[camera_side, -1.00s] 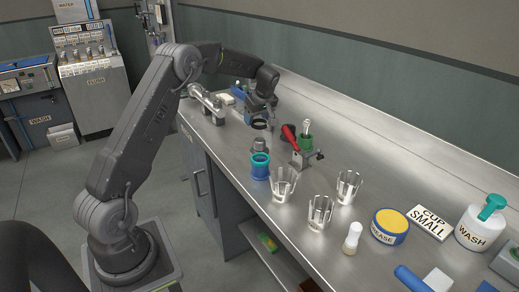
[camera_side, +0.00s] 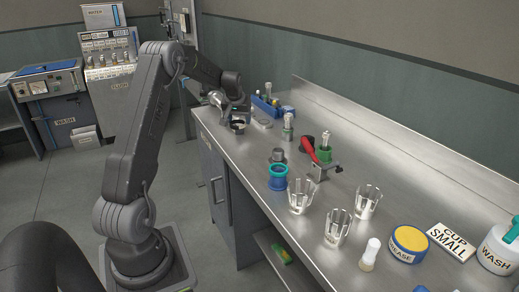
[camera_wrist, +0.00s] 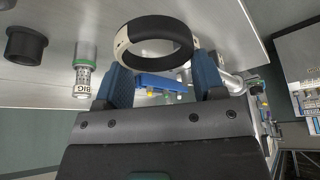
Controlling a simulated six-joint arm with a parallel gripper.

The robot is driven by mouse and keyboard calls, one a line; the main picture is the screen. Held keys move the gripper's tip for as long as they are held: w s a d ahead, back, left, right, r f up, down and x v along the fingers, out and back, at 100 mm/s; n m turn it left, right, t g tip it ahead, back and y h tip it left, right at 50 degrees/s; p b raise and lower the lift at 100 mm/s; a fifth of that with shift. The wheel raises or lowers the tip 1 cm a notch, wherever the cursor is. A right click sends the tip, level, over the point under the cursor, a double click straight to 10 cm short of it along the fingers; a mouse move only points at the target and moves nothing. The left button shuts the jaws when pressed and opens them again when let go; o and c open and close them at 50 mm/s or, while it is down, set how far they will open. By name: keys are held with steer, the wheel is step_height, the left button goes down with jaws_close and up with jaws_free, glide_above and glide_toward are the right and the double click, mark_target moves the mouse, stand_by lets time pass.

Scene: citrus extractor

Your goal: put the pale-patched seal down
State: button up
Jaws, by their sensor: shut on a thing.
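The pale-patched seal (camera_wrist: 157,45), a black ring with pale patches on its band, is held at the fingertips of my gripper (camera_wrist: 160,65) in the wrist view. The blue fingers are shut on opposite sides of it. In the side view the seal (camera_side: 237,127) shows as a small dark ring under my gripper (camera_side: 238,112), near the far left end of the steel bench (camera_side: 350,185). I cannot tell whether the seal touches the bench or hangs just above it.
A green-collared cylinder marked BIG (camera_wrist: 83,72) and a dark hollow fitting (camera_wrist: 26,45) stand to the left in the wrist view. A blue tray (camera_side: 264,107) is behind my gripper. The red-handled device (camera_side: 318,152), blue cup (camera_side: 278,178) and clear cups (camera_side: 301,197) are farther right.

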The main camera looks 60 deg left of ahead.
steer(key=s+a+m, duration=0.1)
steer(key=s+a, duration=0.1)
steer(key=a, duration=0.1)
glide_above(261, 144)
steer(key=d, duration=0.1)
steer(key=f, duration=0.7)
steer(key=shift+s, duration=0.4)
steer(key=shift+f, duration=1.8)
